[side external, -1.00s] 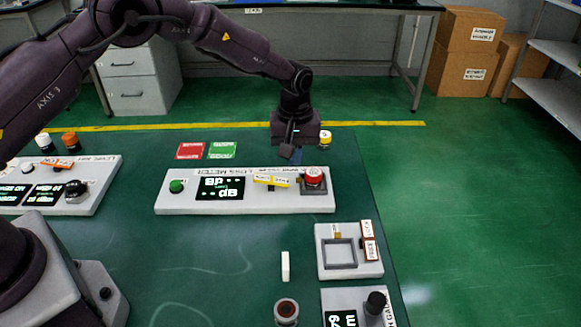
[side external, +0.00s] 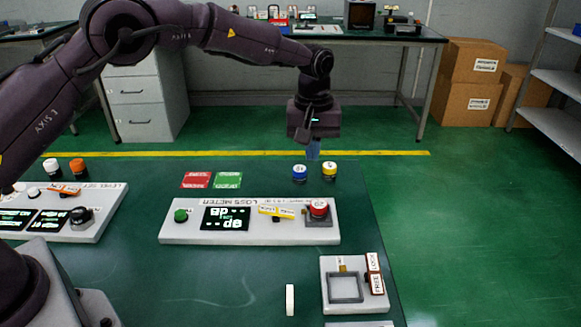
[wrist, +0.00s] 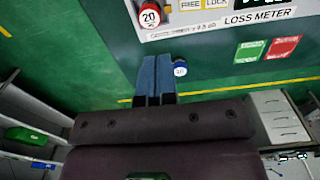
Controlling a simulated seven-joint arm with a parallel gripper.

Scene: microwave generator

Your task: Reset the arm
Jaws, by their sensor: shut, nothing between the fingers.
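My gripper (side external: 313,152) hangs above the far right part of the green table, higher than the loss meter and clear of it. In the wrist view its blue fingers (wrist: 154,58) are together with nothing between them. The loss meter (side external: 187,232) is a long white panel with a green button, a black display, a yellow label and a red-topped knob (side external: 319,208) at its right end. The red knob also shows in the wrist view (wrist: 149,16), marked 20. A blue-topped knob (side external: 300,172) and a yellow-topped knob (side external: 329,171) stand behind the panel.
Red (side external: 196,180) and green (side external: 228,180) cards lie behind the loss meter. A level-set panel (side external: 95,226) is at left. A grey fixture with a square frame (side external: 353,303) and a white upright piece (side external: 290,299) are nearer. The air around my gripper is free.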

